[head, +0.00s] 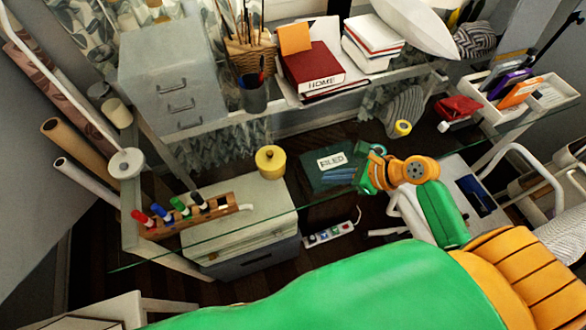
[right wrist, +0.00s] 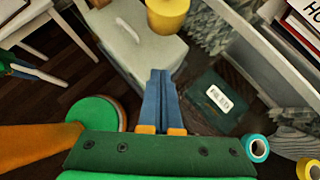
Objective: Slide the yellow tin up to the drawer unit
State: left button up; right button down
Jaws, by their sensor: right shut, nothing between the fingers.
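The yellow tin (head: 270,160), round with a knob on its lid, stands upright on the glass desktop. It also shows at the top edge of the right wrist view (right wrist: 168,14), partly cut off. The grey drawer unit (head: 172,85), with several handles on its front, stands farther back and to the left, with a clear gap between it and the tin. My right gripper (head: 328,172) is to the right of the tin and nearer to me, apart from it. Its blue fingers (right wrist: 160,72) are together and empty, pointing towards the tin's side of the desk.
A wooden marker rack (head: 190,217) lies left of the tin. A pen cup (head: 254,98) and red book (head: 312,68) stand behind. A yellow tape roll (head: 403,128) lies to the right. A green box (head: 325,165) and pale cabinet (head: 240,205) show through the glass.

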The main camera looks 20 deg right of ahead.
jog(key=b, duration=0.2)
send_near(283, 174)
notch_tip(283, 174, down, 4)
jog(key=shift+w+a+f, duration=0.1)
jog(key=shift+w, duration=0.05)
jog(key=shift+w+a+r+p, duration=0.15)
jog(key=shift+w+a, duration=0.3)
jog(key=shift+w+a+r+p, duration=0.15)
jog(key=shift+w+a, duration=0.25)
jog(key=shift+a, duration=0.05)
jog(key=shift+w+a+f, duration=0.1)
jog(key=shift+w+a, duration=0.3)
jog(key=shift+w, duration=0.05)
